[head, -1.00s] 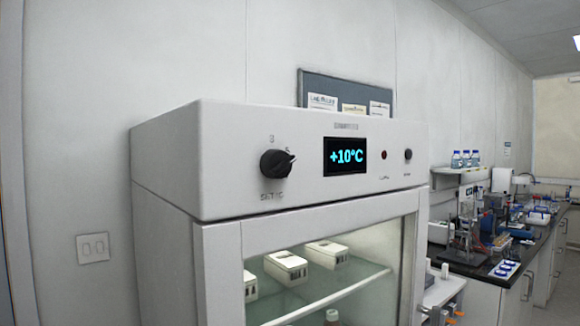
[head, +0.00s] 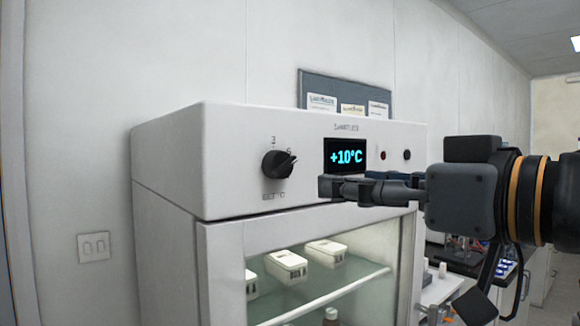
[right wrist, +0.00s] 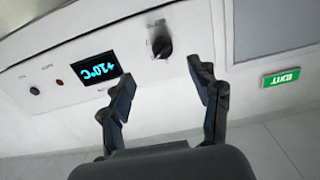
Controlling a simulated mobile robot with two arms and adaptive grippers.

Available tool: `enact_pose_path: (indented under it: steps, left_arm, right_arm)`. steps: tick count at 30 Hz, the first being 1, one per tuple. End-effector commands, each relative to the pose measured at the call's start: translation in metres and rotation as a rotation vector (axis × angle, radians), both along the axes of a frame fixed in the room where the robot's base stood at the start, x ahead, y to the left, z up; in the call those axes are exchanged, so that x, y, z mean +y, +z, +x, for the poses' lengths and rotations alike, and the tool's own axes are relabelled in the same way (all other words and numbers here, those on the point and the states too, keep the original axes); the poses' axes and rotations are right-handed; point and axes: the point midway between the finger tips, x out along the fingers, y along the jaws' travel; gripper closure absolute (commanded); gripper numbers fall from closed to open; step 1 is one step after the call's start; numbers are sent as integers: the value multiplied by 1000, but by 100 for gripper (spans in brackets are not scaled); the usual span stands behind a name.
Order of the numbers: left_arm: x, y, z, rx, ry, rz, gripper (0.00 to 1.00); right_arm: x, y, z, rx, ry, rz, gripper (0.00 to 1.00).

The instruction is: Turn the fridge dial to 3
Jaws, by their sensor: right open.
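The fridge (head: 225,130) is white, with a glass door below its front panel. The black fridge dial (head: 276,163) sits at the left of the panel, with a "3" printed above it; its pointer leans to the upper right. The display (head: 345,156) right of the dial reads +10°C. My right gripper (head: 325,187) is to the right of the dial, in front of the panel below the display, apart from the dial. In the right wrist view my right gripper (right wrist: 160,75) is open and empty, and the dial (right wrist: 162,46) shows beyond the fingertips. My left gripper is not in view.
A small black knob (head: 407,154) and a red light (head: 383,155) sit right of the display. White boxes (head: 286,265) stand on a shelf behind the glass. A lab bench (head: 540,270) lies at the right, partly hidden by my arm. The space left of the dial is clear.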

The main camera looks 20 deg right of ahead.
Motion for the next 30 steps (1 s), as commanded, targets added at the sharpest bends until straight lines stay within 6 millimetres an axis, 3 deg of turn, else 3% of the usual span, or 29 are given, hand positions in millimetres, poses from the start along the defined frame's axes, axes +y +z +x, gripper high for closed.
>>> enact_pose_path:
  steps: [3,8,21,30]
  left_arm:
    - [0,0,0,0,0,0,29]
    - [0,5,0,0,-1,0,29]
    - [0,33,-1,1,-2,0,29]
    - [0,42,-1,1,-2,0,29]
  right_arm:
    - [-3,10,-11,-19,-4,10,38]
    - [1,12,-2,-16,-2,12,38]
    - [31,14,81,-15,-2,13,38]
    - [43,12,114,-19,-4,12,38]
